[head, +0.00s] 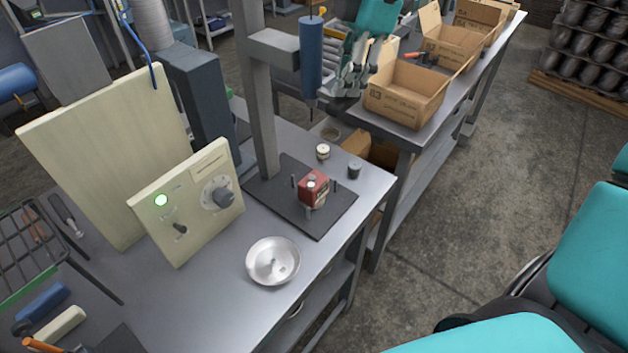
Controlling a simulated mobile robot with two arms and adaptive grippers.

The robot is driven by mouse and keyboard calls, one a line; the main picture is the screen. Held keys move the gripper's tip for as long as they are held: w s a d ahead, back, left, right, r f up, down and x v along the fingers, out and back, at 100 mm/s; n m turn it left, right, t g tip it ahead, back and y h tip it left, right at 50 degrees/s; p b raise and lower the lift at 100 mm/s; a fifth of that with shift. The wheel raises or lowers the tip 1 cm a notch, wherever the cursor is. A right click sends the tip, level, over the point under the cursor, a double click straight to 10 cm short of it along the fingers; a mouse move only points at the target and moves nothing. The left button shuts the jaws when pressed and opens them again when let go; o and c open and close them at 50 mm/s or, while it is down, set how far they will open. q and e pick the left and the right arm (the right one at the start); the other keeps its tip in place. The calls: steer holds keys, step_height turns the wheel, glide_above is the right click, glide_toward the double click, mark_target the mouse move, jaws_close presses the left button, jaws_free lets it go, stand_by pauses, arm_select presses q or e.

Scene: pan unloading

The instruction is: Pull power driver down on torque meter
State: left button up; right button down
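The power driver (311,62) is a blue upright cylinder held by a grey arm on a tall grey post, with its thin tip pointing down. The torque meter (313,190) is a small red block with metal posts on a dark base plate (335,207). It sits below the driver, with a clear gap between driver tip and meter. My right gripper (357,88) is just right of the driver, with grey fingers apart and nothing seen between them. It appears not to touch the driver. My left gripper is not in view.
A control panel (190,205) with a lit green lamp and a metal bowl (272,261) stand on the workbench (235,305). Open cardboard boxes (405,95) line the table behind.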

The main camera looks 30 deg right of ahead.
steer(key=shift+r+p, duration=2.6)
steer(key=shift+r, duration=0.95)
